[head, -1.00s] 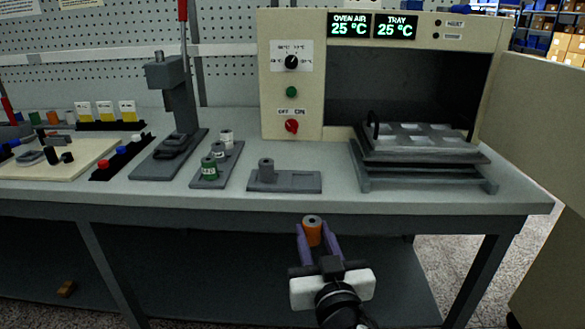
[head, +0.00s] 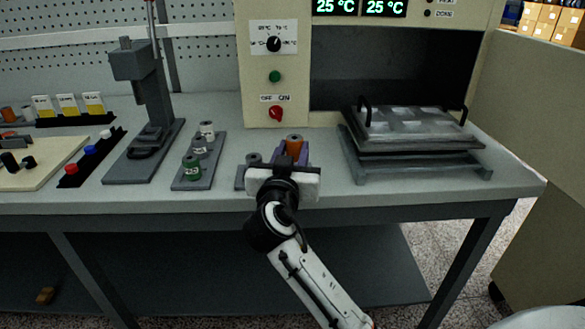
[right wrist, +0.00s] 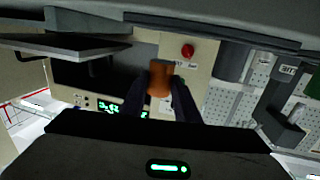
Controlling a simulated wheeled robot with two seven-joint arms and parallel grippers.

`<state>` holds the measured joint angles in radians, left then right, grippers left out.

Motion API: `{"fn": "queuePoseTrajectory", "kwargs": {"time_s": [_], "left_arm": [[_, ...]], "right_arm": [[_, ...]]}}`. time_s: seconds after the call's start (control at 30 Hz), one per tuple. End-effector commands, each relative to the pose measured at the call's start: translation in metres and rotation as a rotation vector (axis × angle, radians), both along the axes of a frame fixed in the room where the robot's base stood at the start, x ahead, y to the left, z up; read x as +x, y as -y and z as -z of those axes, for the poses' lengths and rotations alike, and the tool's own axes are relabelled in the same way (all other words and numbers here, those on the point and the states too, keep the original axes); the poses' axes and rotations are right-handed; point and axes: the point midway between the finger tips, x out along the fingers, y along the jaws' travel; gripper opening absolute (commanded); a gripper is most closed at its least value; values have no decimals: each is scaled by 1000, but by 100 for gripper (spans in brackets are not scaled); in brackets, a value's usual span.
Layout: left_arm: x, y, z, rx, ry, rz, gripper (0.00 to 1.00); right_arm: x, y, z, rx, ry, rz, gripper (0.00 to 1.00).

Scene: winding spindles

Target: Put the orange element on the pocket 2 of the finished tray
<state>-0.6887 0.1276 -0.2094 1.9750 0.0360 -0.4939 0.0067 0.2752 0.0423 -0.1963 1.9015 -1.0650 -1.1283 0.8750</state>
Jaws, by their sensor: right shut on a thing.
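The orange element (head: 294,146) is a small spool held upright between the purple fingers of my right gripper (head: 290,154). In the right wrist view the orange element (right wrist: 160,78) sits between the dark fingertips of the right gripper (right wrist: 160,92). In the head view it appears over or just beyond the right part of a small grey tray (head: 239,183); I cannot tell its height above it. My gripper hides most of this tray. A grey element (head: 254,159) stands at the tray's left. No label shows which tray is the finished one. My left gripper is out of view.
A longer grey tray (head: 178,184) holds green, grey and white spools to the left. A press (head: 155,95) stands left of it. The oven (head: 272,60) rises behind, and a lidded metal tray (head: 415,140) on a stand is to the right.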

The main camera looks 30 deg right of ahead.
Motion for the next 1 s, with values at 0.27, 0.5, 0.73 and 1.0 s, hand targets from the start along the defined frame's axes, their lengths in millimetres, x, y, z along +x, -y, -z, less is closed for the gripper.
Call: {"fn": "queuePoseTrajectory", "kwargs": {"time_s": [0.27, 0.5, 0.73, 1.0], "left_arm": [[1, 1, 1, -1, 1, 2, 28], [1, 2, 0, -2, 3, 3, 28], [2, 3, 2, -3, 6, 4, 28], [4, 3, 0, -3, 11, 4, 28]], "right_arm": [[0, 0, 41, -2, -2, -1, 6], [0, 0, 43, -1, -1, -1, 6], [0, 0, 45, 1, -1, -1, 40], [0, 0, 45, 0, -1, -1, 47]]}}
